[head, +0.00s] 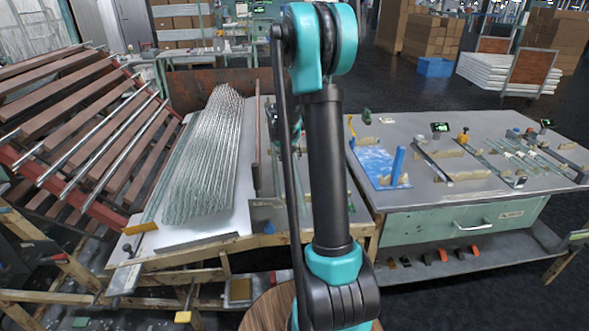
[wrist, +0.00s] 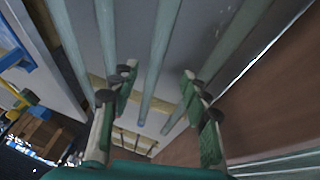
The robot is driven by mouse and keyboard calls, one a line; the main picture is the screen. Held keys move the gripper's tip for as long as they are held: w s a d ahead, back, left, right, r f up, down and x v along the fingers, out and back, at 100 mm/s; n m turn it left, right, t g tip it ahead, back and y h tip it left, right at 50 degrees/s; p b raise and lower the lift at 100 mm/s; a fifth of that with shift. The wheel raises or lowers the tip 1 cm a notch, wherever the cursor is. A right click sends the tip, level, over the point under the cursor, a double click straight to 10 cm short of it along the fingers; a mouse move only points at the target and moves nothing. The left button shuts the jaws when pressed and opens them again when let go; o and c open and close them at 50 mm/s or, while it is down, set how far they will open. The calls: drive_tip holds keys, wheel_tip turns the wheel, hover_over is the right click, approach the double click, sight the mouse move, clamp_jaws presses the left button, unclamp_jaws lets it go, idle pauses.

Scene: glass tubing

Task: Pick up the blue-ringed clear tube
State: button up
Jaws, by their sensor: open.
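In the wrist view my gripper (wrist: 157,82) is open, with its green fingers and dark round pads spread to either side. A long greenish clear tube (wrist: 158,62) runs between the fingers, and its lower end looks bluish. I cannot tell whether the fingers touch it. Another tube (wrist: 105,35) runs behind the left fingers. No distinct blue ring can be made out.
A dense bundle of clear tubes (head: 205,150) lies on a white sloping board left of my arm. A slatted rack (head: 80,125) stands further left. A grey-topped bench (head: 450,190) with a blue tray and small fittings is at the right. A brown board (wrist: 270,105) borders the tubes.

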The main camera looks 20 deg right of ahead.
sight(294, 165)
drive_tip(key=shift+d+x, duration=0.15)
drive_tip(key=shift+x, duration=1.3)
drive_tip(key=shift+d+x, duration=0.1)
drive_tip(key=shift+x, duration=1.35)
drive_tip(key=shift+s, duration=0.2)
drive_tip(key=shift+r, duration=0.1)
clamp_jaws()
